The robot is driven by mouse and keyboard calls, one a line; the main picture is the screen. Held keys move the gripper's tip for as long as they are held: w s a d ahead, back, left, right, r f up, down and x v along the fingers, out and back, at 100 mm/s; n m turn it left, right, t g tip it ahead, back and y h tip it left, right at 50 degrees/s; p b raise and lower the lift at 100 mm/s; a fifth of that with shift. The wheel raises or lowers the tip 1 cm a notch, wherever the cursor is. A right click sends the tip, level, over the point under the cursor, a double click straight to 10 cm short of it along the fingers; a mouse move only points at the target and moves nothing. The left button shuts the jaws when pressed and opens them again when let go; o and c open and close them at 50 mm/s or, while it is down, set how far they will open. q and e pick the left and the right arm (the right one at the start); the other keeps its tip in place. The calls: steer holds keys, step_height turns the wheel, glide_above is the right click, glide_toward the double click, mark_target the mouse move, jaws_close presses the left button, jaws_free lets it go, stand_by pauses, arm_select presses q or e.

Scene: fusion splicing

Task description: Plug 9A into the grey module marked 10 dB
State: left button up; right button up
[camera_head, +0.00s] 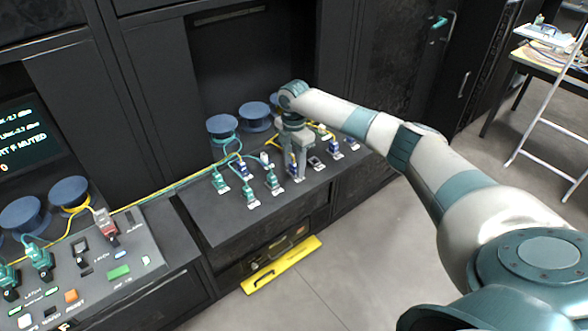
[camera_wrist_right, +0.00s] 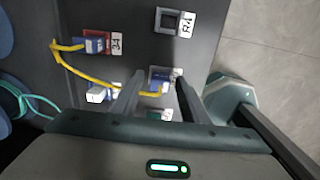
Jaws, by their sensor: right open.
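My right gripper (camera_head: 297,168) is over the row of ports on the middle shelf. In the right wrist view its two open fingers (camera_wrist_right: 160,98) stand on either side of a blue plug (camera_wrist_right: 160,75) with a yellow cable, seated in a port. I cannot tell whether the fingers touch it. The plug's label is partly hidden, so I cannot read whether it is 9A. No marking reading 10 dB is legible, so I cannot pick out that grey module. My left gripper is not in view.
Beside the fingers are another blue plug (camera_wrist_right: 95,45) in a red-edged port, a white plug (camera_wrist_right: 98,94) and an empty port (camera_wrist_right: 170,20). Several teal plugs (camera_head: 219,182) line the shelf (camera_head: 220,225). Blue spools (camera_head: 222,126) stand behind. A console (camera_head: 130,240) is at left.

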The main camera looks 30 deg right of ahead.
mark_target(294, 163)
steer(key=shift+p, duration=0.55)
stand_by(0.7)
jaws_close()
steer(key=shift+r, duration=0.15)
steer(key=shift+r+p, duration=2.6)
steer(key=shift+r, duration=0.2)
